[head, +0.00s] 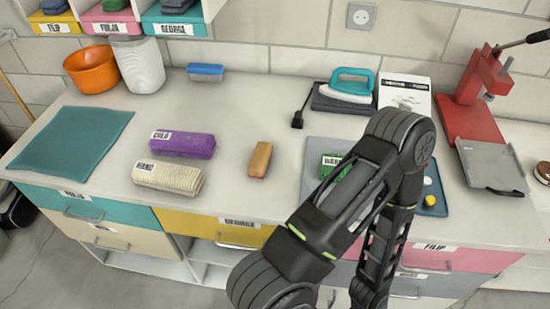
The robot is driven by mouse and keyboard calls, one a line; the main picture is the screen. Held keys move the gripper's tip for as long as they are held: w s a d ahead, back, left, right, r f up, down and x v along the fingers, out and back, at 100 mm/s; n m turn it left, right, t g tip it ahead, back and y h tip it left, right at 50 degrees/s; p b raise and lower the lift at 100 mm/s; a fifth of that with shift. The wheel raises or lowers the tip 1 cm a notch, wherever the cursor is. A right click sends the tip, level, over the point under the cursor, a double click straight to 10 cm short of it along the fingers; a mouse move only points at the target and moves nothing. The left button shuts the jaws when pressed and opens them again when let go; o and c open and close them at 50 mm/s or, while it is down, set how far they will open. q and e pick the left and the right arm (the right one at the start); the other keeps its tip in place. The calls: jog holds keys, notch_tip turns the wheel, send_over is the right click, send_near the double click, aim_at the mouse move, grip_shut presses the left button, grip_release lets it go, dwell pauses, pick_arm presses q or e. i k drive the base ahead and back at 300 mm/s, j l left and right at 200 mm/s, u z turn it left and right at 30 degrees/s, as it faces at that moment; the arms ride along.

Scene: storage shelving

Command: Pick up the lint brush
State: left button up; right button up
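Two small brush-like items lie on the white counter, and I cannot tell for sure which is the lint brush. One is a tan-orange block (260,159) lying lengthwise near the middle front. The other is a blue item with a pale underside (205,72) at the back, near the wall. Nothing touches either of them. One of my arms, black, rises from the bottom and bends down again over the counter's front edge, right of the middle. Its gripper is outside the picture. My other arm and gripper do not show.
A purple labelled bundle (182,144) and a cream one (168,178) lie left of the tan block. A teal mat (72,142), orange bowl (91,69), iron (350,85) and red press (478,95) stand around. My arm partly covers a tray and green item (333,164). The counter's middle is clear.

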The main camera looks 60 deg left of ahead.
aim_at(258, 166)
jog(key=k+j, duration=0.3)
jog(key=k, duration=0.15)
jog(key=k+j, duration=0.35)
jog(key=k, duration=0.1)
